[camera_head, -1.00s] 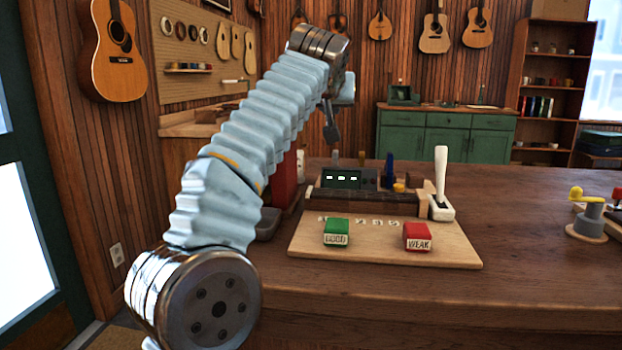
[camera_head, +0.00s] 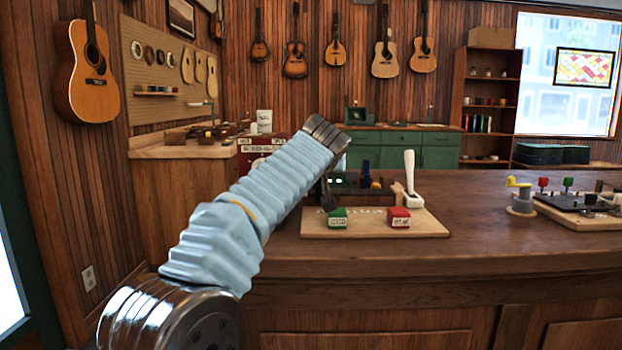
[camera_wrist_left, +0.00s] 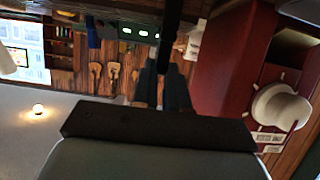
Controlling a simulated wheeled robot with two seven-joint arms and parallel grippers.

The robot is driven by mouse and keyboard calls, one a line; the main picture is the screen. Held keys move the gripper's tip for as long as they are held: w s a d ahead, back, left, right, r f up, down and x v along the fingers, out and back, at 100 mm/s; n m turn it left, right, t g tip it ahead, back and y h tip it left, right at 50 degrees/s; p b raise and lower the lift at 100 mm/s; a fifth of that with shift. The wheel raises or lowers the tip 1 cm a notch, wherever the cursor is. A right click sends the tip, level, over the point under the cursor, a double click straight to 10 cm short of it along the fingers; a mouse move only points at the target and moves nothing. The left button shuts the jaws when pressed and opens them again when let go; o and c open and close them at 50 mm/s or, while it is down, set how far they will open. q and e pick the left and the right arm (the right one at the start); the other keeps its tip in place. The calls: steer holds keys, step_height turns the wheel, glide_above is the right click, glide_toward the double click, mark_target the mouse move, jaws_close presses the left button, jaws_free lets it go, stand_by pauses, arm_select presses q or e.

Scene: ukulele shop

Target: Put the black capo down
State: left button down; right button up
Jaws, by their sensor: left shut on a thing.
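My left gripper (camera_wrist_left: 164,82) is shut on the black capo (camera_wrist_left: 172,36), which shows as a dark bar between the fingers in the left wrist view. In the head view my left arm hides most of the hand. A dark tip (camera_head: 327,194) shows past the arm, near the back left of the wooden board (camera_head: 430,228); I cannot tell if it is finger or capo. Whether the capo touches anything is unclear. My right gripper is not in view.
The board bears a green block (camera_head: 338,218), a red block (camera_head: 399,217) and a white lever (camera_head: 410,175).

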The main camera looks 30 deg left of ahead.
arm_select(q)
steer(key=shift+d+f, duration=0.1)
steer(key=shift+f, duration=0.3)
steer(key=shift+r, duration=0.1)
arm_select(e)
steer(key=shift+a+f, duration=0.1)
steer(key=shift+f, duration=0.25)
arm_select(q)
steer(key=c, duration=1.2)
jaws_free()
steer(key=shift+o, duration=0.2)
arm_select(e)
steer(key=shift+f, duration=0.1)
arm_select(q)
steer(key=shift+s+d+r, duration=0.1)
steer(key=shift+s+d, duration=0.1)
steer(key=shift+s, duration=0.05)
steer(key=b+v, duration=0.4)
steer(key=v, duration=0.7)
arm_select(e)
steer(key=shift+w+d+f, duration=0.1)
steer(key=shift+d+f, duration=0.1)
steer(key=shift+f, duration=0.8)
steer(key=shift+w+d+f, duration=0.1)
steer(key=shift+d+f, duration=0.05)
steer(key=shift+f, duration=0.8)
arm_select(q)
steer(key=shift+s, duration=0.15)
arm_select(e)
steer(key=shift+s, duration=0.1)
